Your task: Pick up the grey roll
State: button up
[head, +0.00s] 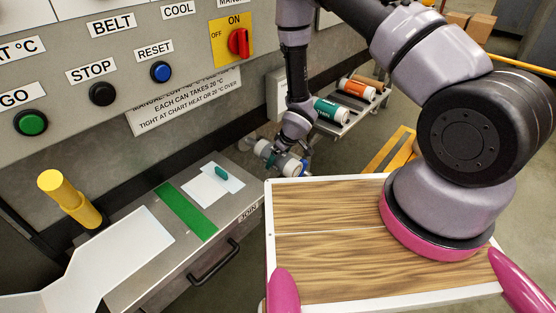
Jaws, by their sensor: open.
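A grey, white-banded cylinder that looks like the grey roll (283,161) lies low beyond the table's far left corner, slanting down to the right. My gripper (292,152) hangs from above right at this roll, open. The fingers are small and partly merged with the roll in the picture, so I cannot tell whether they touch it or straddle it. What bears the roll is hidden.
A low rack holds a teal roll (328,109), an orange roll (357,89) and a brown roll behind. The wood-topped table (330,205) is empty in front of my arm. A control panel (100,80) and a metal bench (237,213) stand left.

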jog(key=c, duration=1.5)
grip_shut()
jog(key=shift+r, duration=0.15)
